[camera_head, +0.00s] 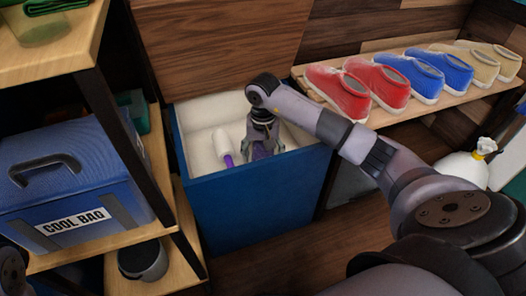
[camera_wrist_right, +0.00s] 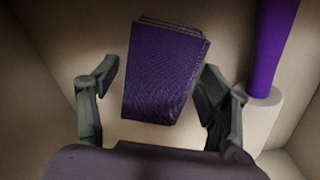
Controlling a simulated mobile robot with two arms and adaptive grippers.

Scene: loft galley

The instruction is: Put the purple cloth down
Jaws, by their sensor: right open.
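The purple cloth (camera_wrist_right: 162,75) is a folded, flat, rectangular bundle inside the blue box (camera_head: 245,205) with a cream lining. In the right wrist view it lies between the two spread fingers of my right gripper (camera_wrist_right: 160,90), with a gap on each side. In the head view my right gripper (camera_head: 263,150) reaches down into the box and hides most of the cloth. My right gripper is open.
A shelf with a blue cool bag (camera_head: 75,180) is at left. Several shoes (camera_head: 385,85) line a wooden shelf at right.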

